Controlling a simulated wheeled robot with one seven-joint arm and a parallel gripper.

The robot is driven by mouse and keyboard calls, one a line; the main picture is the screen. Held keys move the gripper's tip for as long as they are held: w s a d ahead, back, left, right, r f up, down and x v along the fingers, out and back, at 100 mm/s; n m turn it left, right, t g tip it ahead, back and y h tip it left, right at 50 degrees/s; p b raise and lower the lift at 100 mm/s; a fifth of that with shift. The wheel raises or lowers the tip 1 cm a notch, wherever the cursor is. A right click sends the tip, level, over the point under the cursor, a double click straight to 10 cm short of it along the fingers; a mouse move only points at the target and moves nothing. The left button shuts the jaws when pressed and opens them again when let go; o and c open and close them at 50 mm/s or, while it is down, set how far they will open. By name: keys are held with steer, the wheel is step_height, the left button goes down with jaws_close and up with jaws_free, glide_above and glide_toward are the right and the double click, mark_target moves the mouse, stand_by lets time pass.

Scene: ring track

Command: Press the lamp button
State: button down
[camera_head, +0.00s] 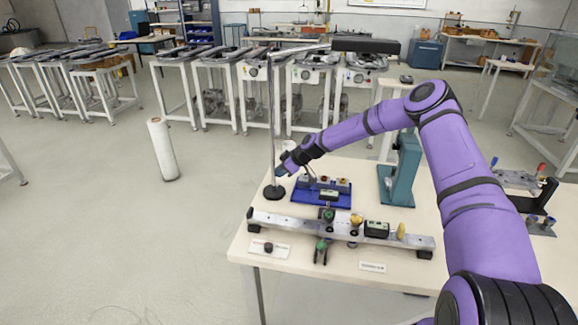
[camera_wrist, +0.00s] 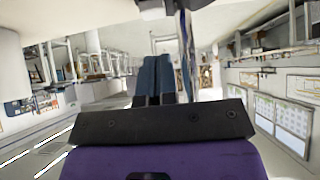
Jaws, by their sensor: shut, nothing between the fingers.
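The lamp has a thin upright pole (camera_head: 271,115), a round black base (camera_head: 274,192) and a long dark head (camera_head: 366,46) on a bar at the top. It stands at the left end of the table (camera_head: 310,262). My gripper (camera_head: 281,170) points down and left beside the lower pole, above the base. I cannot tell whether it touches the lamp. In the wrist view the two fingers (camera_wrist: 154,76) are together and hold nothing. A thin upright shape, perhaps the pole, shows just right of them. I cannot make out the lamp button in either view.
A blue plate (camera_head: 321,194) with small parts lies right of the lamp base. A metal rail (camera_head: 290,224) with several mounts lies in front. A teal stand (camera_head: 400,170) is behind, near my arm. A white roll (camera_head: 162,149) stands on the floor left.

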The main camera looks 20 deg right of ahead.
mark_target(281, 187)
steer(key=shift+f, duration=1.95)
